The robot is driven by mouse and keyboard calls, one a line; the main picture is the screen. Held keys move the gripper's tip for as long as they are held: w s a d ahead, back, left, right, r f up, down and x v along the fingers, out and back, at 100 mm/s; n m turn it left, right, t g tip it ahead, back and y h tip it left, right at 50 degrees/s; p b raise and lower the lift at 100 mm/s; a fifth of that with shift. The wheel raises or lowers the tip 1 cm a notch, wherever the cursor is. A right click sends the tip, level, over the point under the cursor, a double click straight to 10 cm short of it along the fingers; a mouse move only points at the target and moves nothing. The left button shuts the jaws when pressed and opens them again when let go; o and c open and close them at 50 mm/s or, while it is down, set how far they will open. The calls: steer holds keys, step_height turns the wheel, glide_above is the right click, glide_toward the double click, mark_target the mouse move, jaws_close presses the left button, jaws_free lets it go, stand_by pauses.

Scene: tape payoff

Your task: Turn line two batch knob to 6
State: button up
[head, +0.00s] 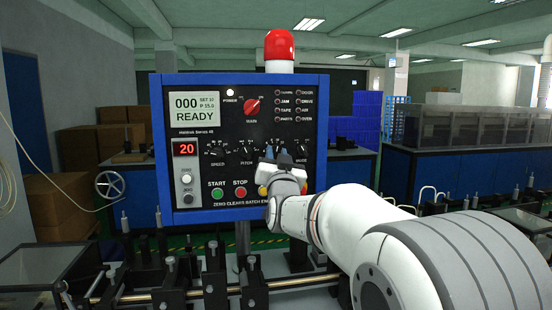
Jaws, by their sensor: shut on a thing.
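A blue-framed control panel (323,135) stands upright in the middle of the head view. My gripper (271,155) reaches from the lower right to the lower middle of its black face. It is shut on a small knob in the lower row, and that knob, its label and its pointer are mostly hidden. Left of it are the speed knob (217,150) and the pitch knob (246,150); right of it is another small black knob (302,149). A red digit display (186,149) reads 20. I cannot read a line two label or the gripped knob's setting.
A red knob (252,106) sits higher on the panel, beside a screen (194,108) reading READY. A green start button (217,194) and red stop button (240,193) lie lower left of my gripper. Machine rails and fittings (170,275) stand below.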

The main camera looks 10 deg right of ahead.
steer(key=shift+f+n+b, duration=0.15)
steer(key=shift+n+b, duration=0.15)
steer(key=shift+b, duration=0.05)
steer(key=n+y+b, duration=0.1)
steer(key=n+b, duration=0.1)
steer(key=n+y+b, duration=0.1)
steer(key=n+b, duration=0.1)
steer(key=shift+d+f+y+b, duration=0.2)
steer(key=shift+y+b, duration=0.1)
steer(key=shift+y, duration=0.1)
steer(key=n, duration=0.1)
steer(key=n+y+b, duration=0.1)
steer(key=n+y, duration=0.1)
steer(key=n, duration=0.1)
steer(key=shift+r+b, duration=0.25)
steer(key=shift+b, duration=0.15)
steer(key=n+y, duration=0.1)
steer(key=n, duration=0.1)
steer(key=n+y, duration=0.1)
steer(key=n, duration=0.1)
steer(key=shift+r+n+g, duration=0.2)
steer(key=shift+n+g, duration=0.2)
steer(key=shift+n+g+y+p, duration=0.5)
steer(key=shift+n+y+p, duration=0.2)
steer(key=shift+n, duration=0.8)
steer(key=o, duration=0.6)
steer(key=shift+o, duration=0.2)
